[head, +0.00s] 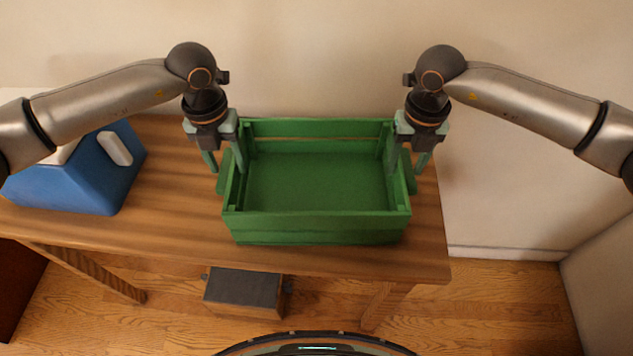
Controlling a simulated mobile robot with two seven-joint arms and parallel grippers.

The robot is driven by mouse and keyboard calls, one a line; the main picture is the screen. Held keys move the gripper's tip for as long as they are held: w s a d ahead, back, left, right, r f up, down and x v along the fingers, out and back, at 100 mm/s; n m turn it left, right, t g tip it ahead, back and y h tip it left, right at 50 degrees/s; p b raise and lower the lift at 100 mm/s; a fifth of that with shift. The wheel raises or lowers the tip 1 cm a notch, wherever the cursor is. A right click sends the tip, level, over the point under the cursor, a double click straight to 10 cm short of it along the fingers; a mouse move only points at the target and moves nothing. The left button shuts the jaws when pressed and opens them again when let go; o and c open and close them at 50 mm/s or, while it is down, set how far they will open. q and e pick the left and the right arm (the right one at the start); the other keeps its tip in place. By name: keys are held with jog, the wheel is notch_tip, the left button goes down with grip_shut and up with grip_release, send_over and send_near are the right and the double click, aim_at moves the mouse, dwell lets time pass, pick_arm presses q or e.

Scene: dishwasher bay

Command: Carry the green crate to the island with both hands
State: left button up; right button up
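The green crate (316,228) stands on the wooden table, slatted, open-topped and empty, with a small green handle on each end. My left gripper (225,168) points down at the crate's left end, with its fingers spread, one outside the end wall and one at its inner side. My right gripper (408,168) points down at the right end in the same way, its fingers apart around the end wall. A gap shows between the fingers on both sides, and I cannot tell whether any finger touches the crate. The island cannot be made out.
The wooden table (180,215) stands against a pale wall, and its right edge is close to the crate. A blue house-shaped object (85,180) sits at its left, under my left arm. A dark-topped box (244,290) is on the floor below.

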pick_arm(q)
grip_shut()
pick_arm(e)
grip_shut()
pick_arm(q)
jog(key=shift+r, duration=0.15)
pick_arm(e)
jog(key=shift+r, duration=0.15)
